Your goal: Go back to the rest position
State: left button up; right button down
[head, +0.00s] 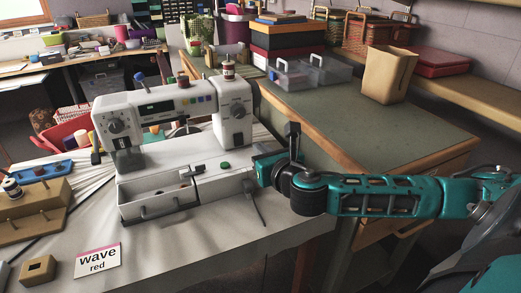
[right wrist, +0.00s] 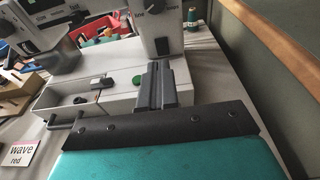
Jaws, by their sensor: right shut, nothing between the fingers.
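A white sewing machine (head: 175,115) stands on the white-covered table, its storage drawer (head: 158,196) pulled open at the front with small items inside. My right gripper (head: 248,184) is at the right end of the machine's base, its arm reaching in from the right. In the right wrist view my right gripper's dark fingers (right wrist: 155,80) are together and empty, close beside the green button (right wrist: 137,79) on the machine base. I cannot tell whether they touch the machine. My left gripper is out of view.
A card reading "wave red" (head: 98,260), a wooden block (head: 37,270) and a wooden spool stand (head: 35,205) are at the left front.

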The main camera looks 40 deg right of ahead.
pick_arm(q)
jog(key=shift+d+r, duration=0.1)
pick_arm(e)
jog(key=s+a+f+m+g+y, duration=0.1)
jog(key=s+a+f+m+g, duration=0.35)
jog(key=s+m, duration=0.45)
jog(key=s+a+f+m+g+y, duration=0.25)
jog(key=s+a+f+m, duration=0.45)
jog(key=m, duration=0.5)
jog(key=s+a+f+m+g, duration=0.3)
jog(key=s+f+m+g, duration=0.15)
jog(key=s+m, duration=0.5)
pick_arm(q)
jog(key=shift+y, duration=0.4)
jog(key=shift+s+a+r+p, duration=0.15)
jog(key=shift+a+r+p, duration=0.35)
jog(key=shift+p, duration=0.55)
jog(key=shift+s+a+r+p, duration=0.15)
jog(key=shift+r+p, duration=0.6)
jog(key=shift+p, duration=0.25)
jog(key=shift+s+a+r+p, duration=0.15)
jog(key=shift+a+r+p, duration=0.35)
jog(key=shift+p, duration=0.55)
pick_arm(e)
jog(key=w+a+f+t+y, duration=0.2)
jog(key=w+t, duration=0.5)
jog(key=w, duration=0.1)
jog(key=shift+w+a+f, duration=0.15)
jog(key=shift+f, duration=0.2)
